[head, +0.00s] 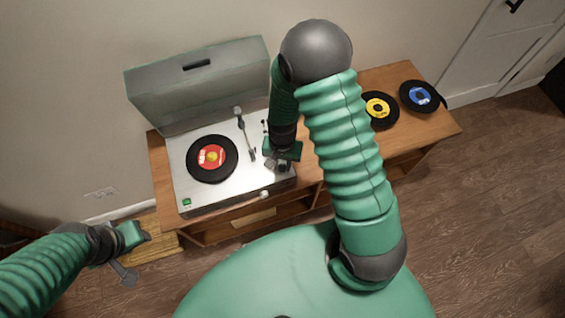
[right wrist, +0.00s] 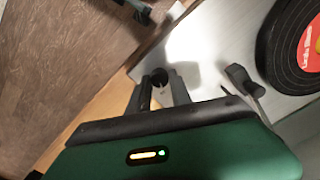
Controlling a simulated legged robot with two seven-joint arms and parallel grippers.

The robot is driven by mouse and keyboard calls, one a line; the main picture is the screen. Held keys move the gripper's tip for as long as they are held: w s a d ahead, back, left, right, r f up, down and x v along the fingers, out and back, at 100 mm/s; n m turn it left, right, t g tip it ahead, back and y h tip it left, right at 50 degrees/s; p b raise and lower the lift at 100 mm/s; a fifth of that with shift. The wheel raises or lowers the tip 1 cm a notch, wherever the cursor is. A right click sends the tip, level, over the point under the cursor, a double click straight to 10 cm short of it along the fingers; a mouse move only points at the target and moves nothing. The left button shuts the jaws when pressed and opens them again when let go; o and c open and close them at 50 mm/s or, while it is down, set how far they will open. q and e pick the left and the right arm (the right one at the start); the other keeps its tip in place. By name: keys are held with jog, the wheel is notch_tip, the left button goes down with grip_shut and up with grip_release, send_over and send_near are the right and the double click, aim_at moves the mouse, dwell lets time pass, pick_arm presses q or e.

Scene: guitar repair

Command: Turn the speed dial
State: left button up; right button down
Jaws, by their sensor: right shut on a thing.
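The record player (head: 183,165) stands on the wooden cabinet with its lid up and a black record with a red label (head: 212,158) on it. My right gripper (head: 277,166) reaches down over the right part of its silver top. In the right wrist view, the fingers (right wrist: 160,86) are shut on a small dark round knob, which looks like the speed dial (right wrist: 158,76), near the deck's edge. In the head view, the gripper hides this knob. My left gripper (head: 141,236) hangs at the lower left, away from the player; its finger gap is unclear.
The tonearm (head: 246,138) lies just left of my right gripper. A small pale knob (head: 264,194) sits at the player's front edge. Records with yellow (head: 378,108) and blue (head: 420,96) labels lie on the cabinet (head: 436,124) at right.

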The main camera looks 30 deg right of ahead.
jog(key=shift+a, duration=0.1)
jog(key=shift+n, duration=0.4)
jog(key=n+p, duration=0.1)
jog(key=n, duration=0.3)
jog(key=shift+s+n+p, duration=0.1)
jog(key=shift+n+p, duration=0.2)
jog(key=shift+n, duration=0.1)
jog(key=n+p, duration=0.1)
jog(key=n, duration=0.5)
jog(key=shift+p, duration=0.3)
jog(key=c, duration=1.2)
grip_release()
